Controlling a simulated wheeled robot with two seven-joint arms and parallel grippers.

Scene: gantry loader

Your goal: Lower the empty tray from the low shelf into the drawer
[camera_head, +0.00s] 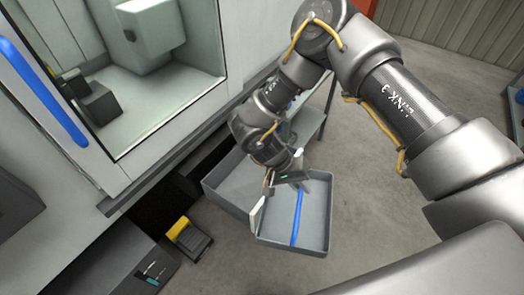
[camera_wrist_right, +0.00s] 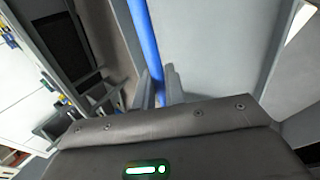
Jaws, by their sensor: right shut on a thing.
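The empty grey tray (camera_head: 318,222) has low walls and a blue bar handle (camera_head: 297,220) across it. My right gripper (camera_head: 296,180) is shut on this blue bar, which also runs up between the fingers in the right wrist view (camera_wrist_right: 144,40). The open grey drawer (camera_head: 228,187) is left of the tray, below the machine front. The tray overlaps its right side in the picture; I cannot tell whether they touch. The low shelf (camera_head: 311,122) is behind my right arm, partly hidden. My left gripper is not in view.
The machine has a large window and a blue door handle (camera_head: 42,92) at the left. A yellow and black foot pedal (camera_head: 188,236) is on the floor left of the drawer. A dark grey cabinet (camera_head: 110,268) stands at the lower left. The floor right of the tray is clear.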

